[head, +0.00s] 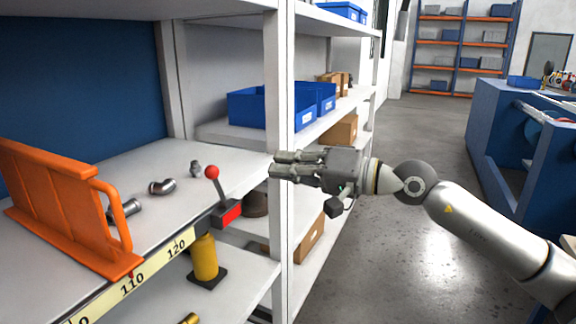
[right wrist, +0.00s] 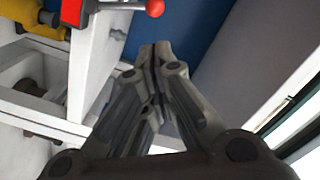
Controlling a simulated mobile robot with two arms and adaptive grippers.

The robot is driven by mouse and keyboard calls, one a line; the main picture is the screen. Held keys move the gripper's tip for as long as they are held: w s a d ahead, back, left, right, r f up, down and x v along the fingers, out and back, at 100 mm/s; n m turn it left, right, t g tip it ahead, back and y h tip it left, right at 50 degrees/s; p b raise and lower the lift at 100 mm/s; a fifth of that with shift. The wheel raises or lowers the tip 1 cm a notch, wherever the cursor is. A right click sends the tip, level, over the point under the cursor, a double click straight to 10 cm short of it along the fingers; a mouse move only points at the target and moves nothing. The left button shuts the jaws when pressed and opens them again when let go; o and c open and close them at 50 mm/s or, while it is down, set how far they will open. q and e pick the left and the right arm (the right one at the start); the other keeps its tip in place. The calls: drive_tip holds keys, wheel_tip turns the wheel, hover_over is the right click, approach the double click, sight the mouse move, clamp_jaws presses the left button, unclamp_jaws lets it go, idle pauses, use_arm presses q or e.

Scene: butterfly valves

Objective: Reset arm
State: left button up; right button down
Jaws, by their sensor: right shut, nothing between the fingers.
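My right gripper (head: 280,164) is beside the white shelf post, with its fingers pointing left across it. In the right wrist view its fingers (right wrist: 155,60) are closed together with nothing between them. A lever with a red ball knob (head: 211,172) and a red block base (head: 231,213) sits at the shelf's front edge, left of the gripper and apart from it. The red knob also shows at the top of the right wrist view (right wrist: 155,8). My left gripper is not in view.
An orange bracket (head: 60,200) and metal pipe fittings (head: 162,187) are on the shelf. The white post (head: 279,90) stands close to the gripper. Blue bins (head: 262,108) are behind. Open floor (head: 420,130) lies to the right, before a blue workbench (head: 500,130).

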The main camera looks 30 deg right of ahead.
drive_tip(key=shift+s+d, duration=0.15)
drive_tip(key=shift+s, duration=0.1)
idle(0.4)
